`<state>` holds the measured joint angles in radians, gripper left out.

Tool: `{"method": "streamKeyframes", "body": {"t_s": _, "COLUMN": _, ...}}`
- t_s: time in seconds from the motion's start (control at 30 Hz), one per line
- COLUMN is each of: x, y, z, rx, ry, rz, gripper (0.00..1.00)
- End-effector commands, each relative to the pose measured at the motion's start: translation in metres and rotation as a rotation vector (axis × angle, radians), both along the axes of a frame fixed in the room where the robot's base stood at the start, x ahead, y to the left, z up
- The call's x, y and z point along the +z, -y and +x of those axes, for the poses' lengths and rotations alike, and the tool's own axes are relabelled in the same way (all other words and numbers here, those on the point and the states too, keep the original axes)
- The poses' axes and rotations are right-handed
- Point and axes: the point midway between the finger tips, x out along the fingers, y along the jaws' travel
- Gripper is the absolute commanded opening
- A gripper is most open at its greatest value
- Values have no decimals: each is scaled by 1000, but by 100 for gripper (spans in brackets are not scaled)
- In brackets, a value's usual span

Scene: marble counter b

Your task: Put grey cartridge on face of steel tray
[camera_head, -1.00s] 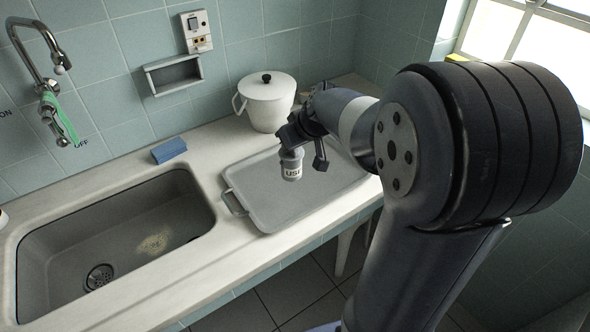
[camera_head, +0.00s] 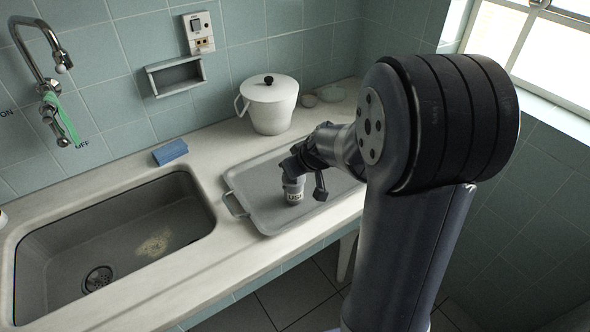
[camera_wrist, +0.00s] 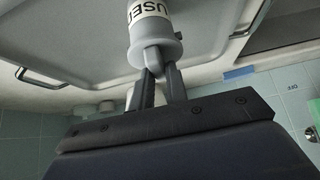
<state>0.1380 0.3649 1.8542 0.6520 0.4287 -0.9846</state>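The grey cartridge (camera_head: 294,191) has a white band with dark lettering, and in the wrist view (camera_wrist: 153,45) the band reads "USED". My gripper (camera_head: 293,174) is shut on the narrow end of the cartridge; both fingers show around it in the wrist view (camera_wrist: 158,78). The cartridge hangs upright over the steel tray (camera_head: 262,208), right of the tray's left handle. Its lower end is close to the tray face; I cannot tell whether it touches. The tray lies flat on the counter, its right part hidden by my arm.
The sink (camera_head: 120,240) lies left of the tray, with a blue sponge (camera_head: 170,151) behind its right end. A white lidded pot (camera_head: 269,105) stands behind the tray, with small dishes (camera_head: 331,93) to its right. The tray face around the cartridge is clear.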

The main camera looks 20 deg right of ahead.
Motion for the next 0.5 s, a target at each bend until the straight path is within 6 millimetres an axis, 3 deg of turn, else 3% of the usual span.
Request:
{"method": "streamKeyframes", "body": {"t_s": 0.23, "x": 0, "y": 0, "z": 0, "rx": 0, "ry": -1, "rz": 0, "gripper": 35}}
{"method": "streamKeyframes", "body": {"t_s": 0.5, "x": 1, "y": 0, "z": 0, "rx": 0, "ry": -1, "rz": 0, "gripper": 36}}
